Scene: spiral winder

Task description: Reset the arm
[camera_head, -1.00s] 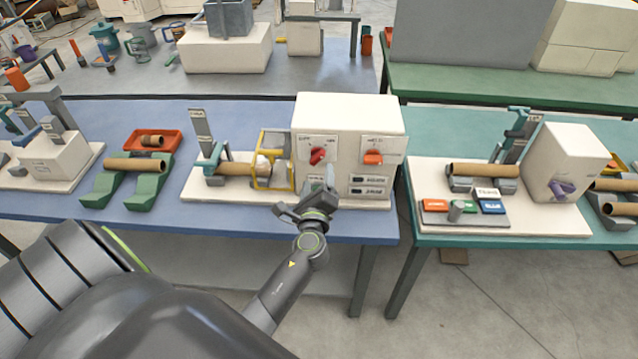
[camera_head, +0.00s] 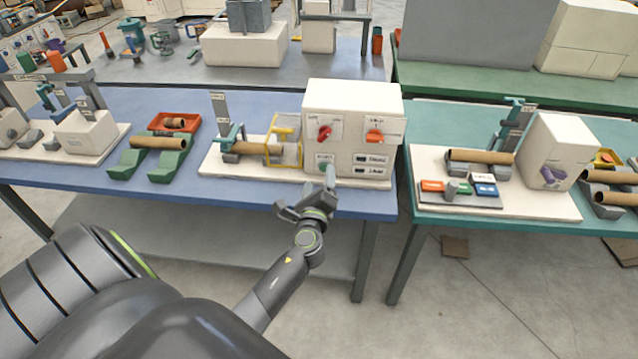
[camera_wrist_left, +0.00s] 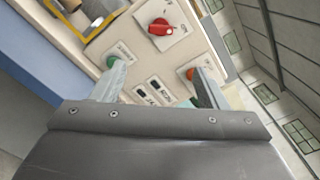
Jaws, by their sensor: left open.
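My left gripper (camera_head: 306,203) is open and empty in front of the white control box (camera_head: 352,98) on the blue table. Its two fingers also show in the left wrist view (camera_wrist_left: 160,88), apart, with the box's front panel behind them. The panel carries a red knob (camera_head: 325,132), an orange switch (camera_head: 375,136) and a green button (camera_head: 324,166). In the left wrist view the red knob (camera_wrist_left: 160,27) is above the fingers and the green button (camera_wrist_left: 112,61) is beside the left finger. My right gripper is not in view.
Left of the box is a winder with a yellow-framed guard (camera_head: 283,140) and a brown tube (camera_head: 250,149). Green cradles (camera_head: 168,164) hold another tube farther left. A teal table (camera_head: 440,228) with a second station is at the right, across a gap.

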